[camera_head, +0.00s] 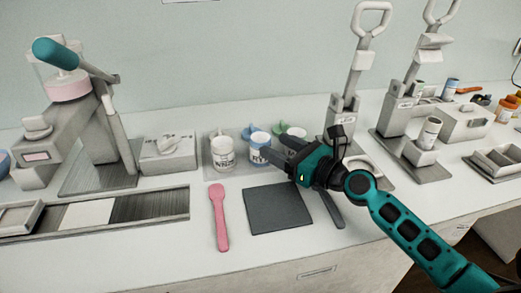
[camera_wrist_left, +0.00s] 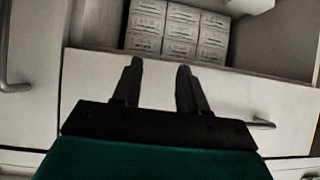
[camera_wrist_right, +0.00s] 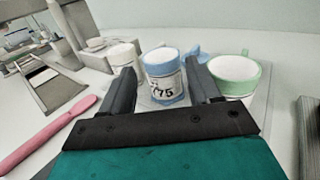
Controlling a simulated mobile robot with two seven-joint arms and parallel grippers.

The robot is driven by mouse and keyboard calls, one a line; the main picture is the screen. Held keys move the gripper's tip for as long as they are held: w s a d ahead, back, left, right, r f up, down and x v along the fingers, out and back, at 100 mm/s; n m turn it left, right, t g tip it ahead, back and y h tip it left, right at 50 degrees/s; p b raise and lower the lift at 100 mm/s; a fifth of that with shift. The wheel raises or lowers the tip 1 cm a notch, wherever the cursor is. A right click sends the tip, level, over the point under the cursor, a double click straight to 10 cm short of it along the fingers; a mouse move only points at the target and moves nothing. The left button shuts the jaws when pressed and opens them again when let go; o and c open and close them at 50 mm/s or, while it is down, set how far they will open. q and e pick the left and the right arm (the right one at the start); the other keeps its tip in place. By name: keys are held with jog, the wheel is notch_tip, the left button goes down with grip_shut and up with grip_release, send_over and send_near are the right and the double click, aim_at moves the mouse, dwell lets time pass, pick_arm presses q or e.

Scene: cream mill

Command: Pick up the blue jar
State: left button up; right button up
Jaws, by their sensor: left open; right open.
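The blue jar (camera_head: 259,148) is a white-labelled jar with blue top and bottom bands. It stands upright on a grey tray (camera_head: 215,171) between a white jar (camera_head: 222,153) and a green jar (camera_head: 294,136). My right gripper (camera_head: 277,150) is open beside the blue jar, reaching in from the right. In the right wrist view the blue jar (camera_wrist_right: 163,76) shows between the two open fingers (camera_wrist_right: 164,88), beyond or at their tips; I cannot tell if they touch. My left gripper (camera_wrist_left: 158,75) is open and empty, in front of drawers, outside the head view.
A pink spatula (camera_head: 219,217) and a dark square mat (camera_head: 278,208) lie in front of the tray. Lever presses (camera_head: 350,95) stand to the right, and a larger press with a teal handle (camera_head: 60,54) to the left. Blue and green lids (camera_head: 251,130) lie behind the jars.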

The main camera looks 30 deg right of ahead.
aim_at(269, 142)
jog(key=shift+x, duration=2.35)
jog(key=shift+d, duration=0.15)
jog(key=shift+c, duration=0.2)
jog(key=c, duration=0.6)
